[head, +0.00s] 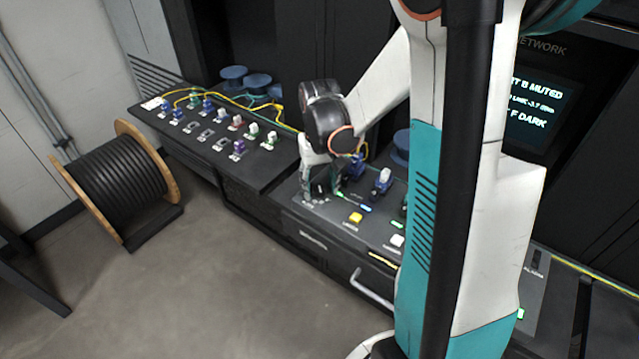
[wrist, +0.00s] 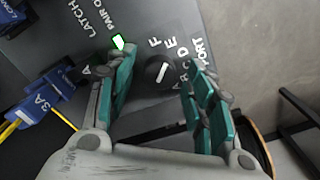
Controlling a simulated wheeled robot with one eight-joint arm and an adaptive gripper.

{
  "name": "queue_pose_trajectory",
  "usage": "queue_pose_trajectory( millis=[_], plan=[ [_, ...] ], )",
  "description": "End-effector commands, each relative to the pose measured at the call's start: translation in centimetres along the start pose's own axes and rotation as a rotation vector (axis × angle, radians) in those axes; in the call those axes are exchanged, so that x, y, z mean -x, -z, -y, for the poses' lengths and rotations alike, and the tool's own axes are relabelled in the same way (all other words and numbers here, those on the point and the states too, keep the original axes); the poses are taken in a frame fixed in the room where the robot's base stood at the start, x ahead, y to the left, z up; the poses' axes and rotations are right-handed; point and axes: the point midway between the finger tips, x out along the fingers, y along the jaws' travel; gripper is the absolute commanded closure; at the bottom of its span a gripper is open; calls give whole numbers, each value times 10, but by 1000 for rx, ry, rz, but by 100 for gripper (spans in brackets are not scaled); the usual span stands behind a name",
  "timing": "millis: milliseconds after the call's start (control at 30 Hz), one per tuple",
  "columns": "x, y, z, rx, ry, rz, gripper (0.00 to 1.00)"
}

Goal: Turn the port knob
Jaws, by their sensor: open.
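The port knob (wrist: 159,70) is a round black dial with a white pointer line, set in the dark panel. White letters, including F, E and D, stand around it beside the word PORT. In the wrist view my gripper (wrist: 160,62) is open, with one teal-and-grey finger on each side of the knob. I cannot tell whether either finger touches it.
A blue connector marked 3A (wrist: 45,105) with a yellow cable sits left of my gripper. A green light (wrist: 118,41) is near the left fingertip. Yellow (head: 355,217) and white buttons lie right on the console. A cable reel (head: 115,185) stands on the floor at left.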

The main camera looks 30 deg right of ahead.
Motion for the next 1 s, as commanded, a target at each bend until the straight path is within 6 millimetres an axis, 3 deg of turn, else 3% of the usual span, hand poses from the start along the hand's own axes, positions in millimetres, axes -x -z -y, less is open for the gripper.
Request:
queue_pose_trajectory(
  millis=[167,700,1000],
  plan=[
    [12,0,0,0,0,0,51],
    [105,0,0,0,0,0,51],
    [120,0,0,0,0,0,51]
  ],
)
